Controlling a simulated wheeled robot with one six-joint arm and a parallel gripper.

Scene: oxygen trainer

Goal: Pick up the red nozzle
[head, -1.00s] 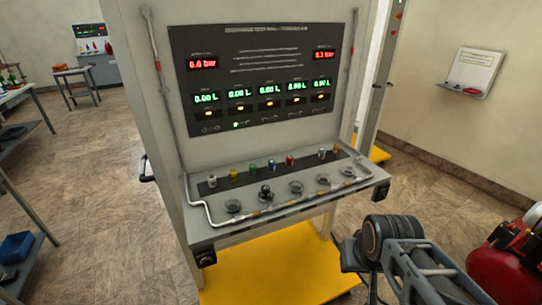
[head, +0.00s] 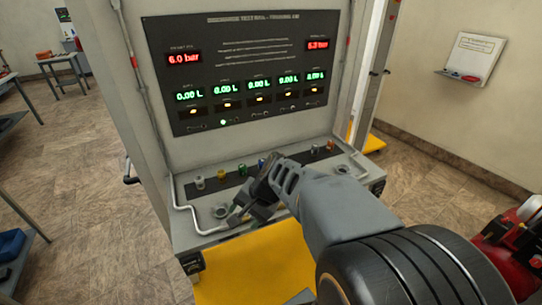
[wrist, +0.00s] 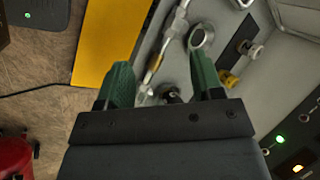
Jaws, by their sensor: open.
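The red nozzle does not show now; my arm covers its place on the dark strip (head: 229,183) of the bench shelf in the head view. A white nozzle (head: 199,183), a yellow nozzle (head: 221,174), a green nozzle (head: 241,170) and a blue nozzle (head: 261,163) stand left of that place. An orange nozzle (head: 330,146) stands to its right. My gripper (head: 246,208) is over the shelf's front part. In the wrist view my gripper (wrist: 160,78) has its green fingers apart, with a dark fitting (wrist: 172,95) seen between them. The yellow nozzle (wrist: 228,79) shows beside the right finger.
A metal pipe (head: 184,205) runs along the shelf, with round seats (head: 220,211) behind it. The upright display panel (head: 245,75) rises behind the shelf. A yellow mat (head: 245,275) lies below. A red tank (head: 510,240) stands at the right.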

